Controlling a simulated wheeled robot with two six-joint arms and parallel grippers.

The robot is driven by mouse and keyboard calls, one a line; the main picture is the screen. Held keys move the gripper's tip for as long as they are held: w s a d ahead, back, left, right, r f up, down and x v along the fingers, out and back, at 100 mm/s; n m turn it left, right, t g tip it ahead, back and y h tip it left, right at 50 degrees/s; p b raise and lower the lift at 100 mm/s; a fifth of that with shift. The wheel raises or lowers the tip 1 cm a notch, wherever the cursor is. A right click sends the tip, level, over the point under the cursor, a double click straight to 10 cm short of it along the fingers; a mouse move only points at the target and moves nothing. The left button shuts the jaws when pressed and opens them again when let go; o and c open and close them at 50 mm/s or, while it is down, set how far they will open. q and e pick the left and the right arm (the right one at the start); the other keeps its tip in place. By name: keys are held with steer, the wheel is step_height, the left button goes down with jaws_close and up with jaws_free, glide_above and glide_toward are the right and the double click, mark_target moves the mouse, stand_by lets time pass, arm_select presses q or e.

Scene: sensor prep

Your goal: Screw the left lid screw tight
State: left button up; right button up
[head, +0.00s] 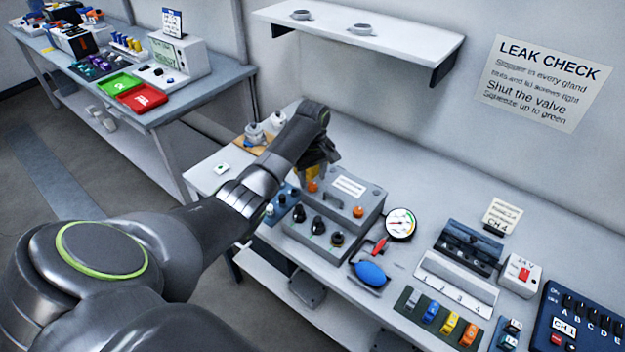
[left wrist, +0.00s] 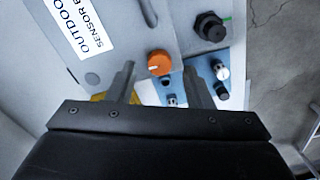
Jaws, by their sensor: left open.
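The grey sensor box (head: 335,215) stands on the bench with a white label on its lid. The left lid screw, an orange knob (head: 313,186), sits at the lid's left end; a second orange screw (head: 358,211) sits farther right. My left gripper (head: 316,172) is just above the left screw, pointing down. In the left wrist view the orange left screw (left wrist: 159,62) lies between the tips of the two open fingers. I cannot tell whether the fingers reach down around it; neither finger clearly touches it. My right gripper is not in view.
Black gland nuts (head: 318,225) line the box's front. A pressure gauge (head: 400,224) with a blue squeeze bulb (head: 370,273) lies to the right. A blue tray of small parts (head: 281,203) is left of the box. White bottles (head: 255,133) stand behind it.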

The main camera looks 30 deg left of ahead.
mark_target(313, 187)
arm_select(q)
steer(key=shift+f, duration=1.2)
steer(key=c, duration=1)
steer(key=shift+r, duration=0.1)
